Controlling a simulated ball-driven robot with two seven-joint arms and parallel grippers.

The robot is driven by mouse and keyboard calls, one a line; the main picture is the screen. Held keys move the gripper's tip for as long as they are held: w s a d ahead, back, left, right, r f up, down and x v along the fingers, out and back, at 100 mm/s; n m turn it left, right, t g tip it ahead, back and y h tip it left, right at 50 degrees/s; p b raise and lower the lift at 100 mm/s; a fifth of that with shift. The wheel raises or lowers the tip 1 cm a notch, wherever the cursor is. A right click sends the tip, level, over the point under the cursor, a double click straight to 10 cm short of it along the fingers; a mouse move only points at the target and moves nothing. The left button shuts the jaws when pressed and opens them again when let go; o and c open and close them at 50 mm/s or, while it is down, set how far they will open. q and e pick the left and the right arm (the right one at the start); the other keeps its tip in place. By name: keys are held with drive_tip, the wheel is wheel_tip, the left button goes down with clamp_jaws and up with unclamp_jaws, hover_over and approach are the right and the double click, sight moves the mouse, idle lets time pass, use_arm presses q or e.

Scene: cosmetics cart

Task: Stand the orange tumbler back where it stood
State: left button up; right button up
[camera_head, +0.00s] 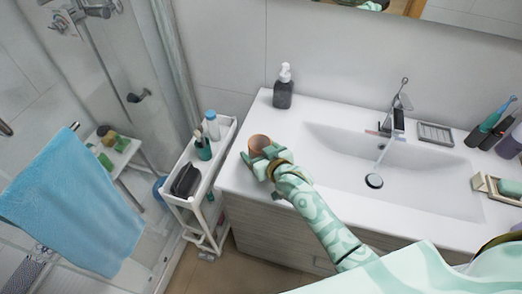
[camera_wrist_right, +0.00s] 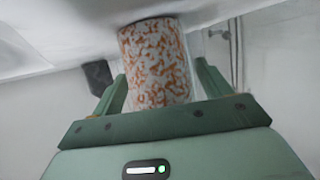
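The orange tumbler (camera_head: 258,142) stands near the left end of the white washbasin counter, its round mouth showing in the head view. In the right wrist view the tumbler (camera_wrist_right: 155,62) is white with orange speckles, and its end at the top of the picture meets the counter. My right gripper (camera_head: 263,160) is at the tumbler, with one finger on each side. In the wrist view the fingers of this gripper (camera_wrist_right: 163,82) look spread, with a narrow gap beside the right finger. The tumbler's lower part in that picture is hidden by the gripper. My left gripper is out of view.
A dark soap dispenser (camera_head: 283,88) stands behind the tumbler. The basin (camera_head: 430,170) and tap (camera_head: 398,118) lie to the right. A white cart (camera_head: 227,134) with bottles stands left of the counter. Bare counter (camera_head: 238,180) shows in front of the tumbler.

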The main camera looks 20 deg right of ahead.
drive_tip(key=shift+r, duration=0.25)
drive_tip(key=p+v, duration=0.3)
drive_tip(key=v, duration=0.9)
